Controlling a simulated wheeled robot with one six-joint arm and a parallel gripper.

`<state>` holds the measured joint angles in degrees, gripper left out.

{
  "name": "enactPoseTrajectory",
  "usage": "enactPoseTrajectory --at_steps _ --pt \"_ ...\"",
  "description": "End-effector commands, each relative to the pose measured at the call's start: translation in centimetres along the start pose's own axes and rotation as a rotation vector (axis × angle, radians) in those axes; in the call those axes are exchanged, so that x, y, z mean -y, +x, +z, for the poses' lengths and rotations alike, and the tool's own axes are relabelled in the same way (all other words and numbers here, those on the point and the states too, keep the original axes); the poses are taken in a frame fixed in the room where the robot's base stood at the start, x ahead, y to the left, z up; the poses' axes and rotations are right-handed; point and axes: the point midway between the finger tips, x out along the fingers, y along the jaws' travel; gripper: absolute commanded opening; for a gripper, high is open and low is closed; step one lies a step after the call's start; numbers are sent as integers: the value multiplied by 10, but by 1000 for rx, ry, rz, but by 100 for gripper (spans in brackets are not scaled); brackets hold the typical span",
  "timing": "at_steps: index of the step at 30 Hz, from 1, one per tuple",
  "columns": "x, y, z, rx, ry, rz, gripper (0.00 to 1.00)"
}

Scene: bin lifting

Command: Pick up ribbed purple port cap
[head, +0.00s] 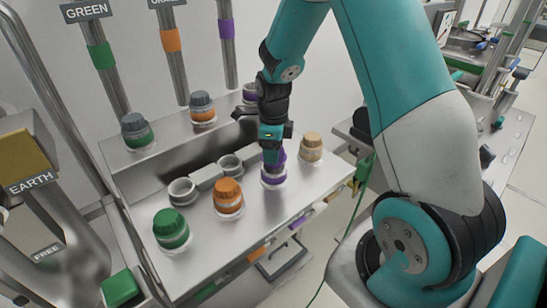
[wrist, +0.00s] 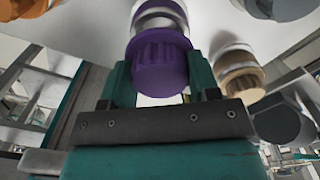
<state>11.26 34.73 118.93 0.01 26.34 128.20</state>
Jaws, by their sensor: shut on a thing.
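The ribbed purple cap (wrist: 160,68) sits between the two teal fingers of my gripper (wrist: 158,85) in the wrist view. The fingers are shut on it, one on each side. A pale metal port (wrist: 158,15) shows directly beyond the cap, in line with it. In the head view my gripper (head: 273,158) reaches down onto the purple cap (head: 275,178) on the front row of the metal bench. The gripper hides part of the cap there. I cannot tell whether the cap is still seated on its port.
A green cap (head: 171,228) and an orange cap (head: 228,194) stand left of my gripper, and a tan cap (head: 312,146) stands close on its right. Grey open rings (head: 183,191) lie behind. Green (head: 136,129) and orange (head: 202,107) capped ports stand on the back ledge.

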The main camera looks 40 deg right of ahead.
Motion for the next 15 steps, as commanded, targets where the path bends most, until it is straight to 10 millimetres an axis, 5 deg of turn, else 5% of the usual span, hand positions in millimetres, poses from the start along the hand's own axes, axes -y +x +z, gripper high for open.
enactPoseTrajectory --at_steps 15 --pt "0 -140 0 4 0 -5 23"
